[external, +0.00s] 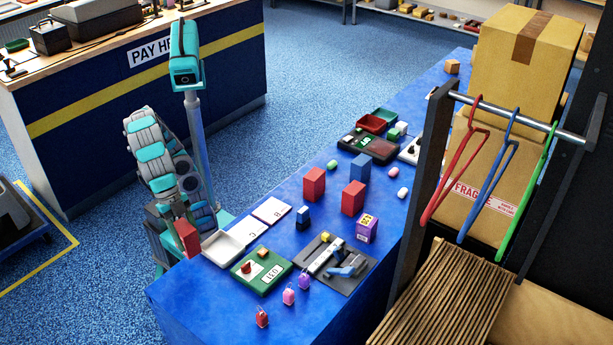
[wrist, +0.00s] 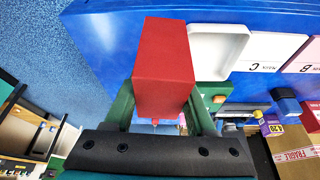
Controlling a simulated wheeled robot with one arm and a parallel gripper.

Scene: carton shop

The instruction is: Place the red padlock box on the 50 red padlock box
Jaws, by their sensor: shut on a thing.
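My gripper (external: 183,222) is shut on a red box (external: 188,241) and holds it up at the table's near left edge, beside the white tray. In the wrist view the red box (wrist: 163,65) sits between the two green fingers. Two other red boxes, one left (external: 314,184) and one right (external: 353,197), stand upright on the blue table, well apart from my gripper. A small red padlock-like item (external: 262,318) stands near the front edge. I cannot read a 50 on any red box.
A white tray (external: 223,248), white cards (external: 271,210), a green board (external: 262,270) and a grey board (external: 335,263) lie on the table. A blue box (external: 361,167) and a purple box (external: 367,228) stand near the red boxes. A rack with hangers (external: 510,125) borders the right side.

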